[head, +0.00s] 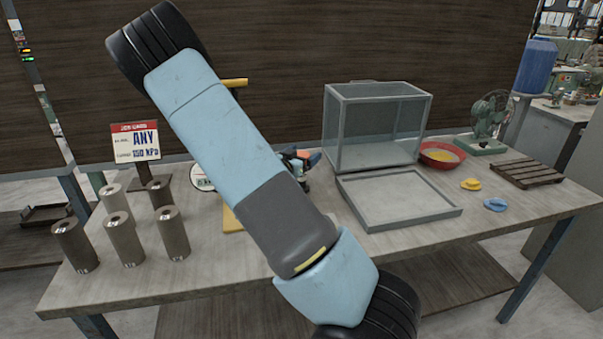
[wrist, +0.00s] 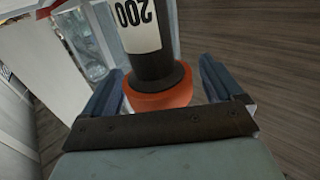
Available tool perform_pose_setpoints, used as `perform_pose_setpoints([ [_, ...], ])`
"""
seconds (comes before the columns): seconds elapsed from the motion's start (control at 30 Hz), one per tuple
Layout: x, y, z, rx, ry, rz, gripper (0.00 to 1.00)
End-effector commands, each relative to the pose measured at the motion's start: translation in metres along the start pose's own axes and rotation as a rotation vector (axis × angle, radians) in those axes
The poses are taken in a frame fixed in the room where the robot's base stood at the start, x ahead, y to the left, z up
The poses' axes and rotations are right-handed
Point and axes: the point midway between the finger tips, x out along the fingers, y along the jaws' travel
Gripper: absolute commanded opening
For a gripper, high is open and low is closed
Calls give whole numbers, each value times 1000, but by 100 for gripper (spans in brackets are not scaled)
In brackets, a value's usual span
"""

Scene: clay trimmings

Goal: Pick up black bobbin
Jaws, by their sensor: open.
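A black cylindrical piece, apparently the black bobbin (wrist: 152,66), shows in the wrist view with a white label reading 200 and an orange-red ring at its near end. My gripper (wrist: 160,90) is open, with one blue-grey finger on each side of the orange end. I cannot tell whether either finger touches it. In the head view my arm hides most of this spot. Only part of my gripper (head: 308,161) and a bit of orange show beside the arm, above the table.
Several metal cylinders (head: 122,240) and a sign (head: 136,142) stand on the table (head: 270,262) at left. A glass box (head: 375,125), a shallow grey tray (head: 400,198), a red bowl (head: 440,155), a green fan (head: 488,122) and a slatted pallet (head: 526,173) are at right.

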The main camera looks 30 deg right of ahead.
Motion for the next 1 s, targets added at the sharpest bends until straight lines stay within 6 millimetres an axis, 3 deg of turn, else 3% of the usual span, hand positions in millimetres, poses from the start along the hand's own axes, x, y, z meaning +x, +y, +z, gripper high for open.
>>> perform_pose_setpoints([
  [0.3, 8, 0, 0, -1, 0, -1, 92],
  [1.0, 8, 0, 0, -1, 0, -1, 25],
])
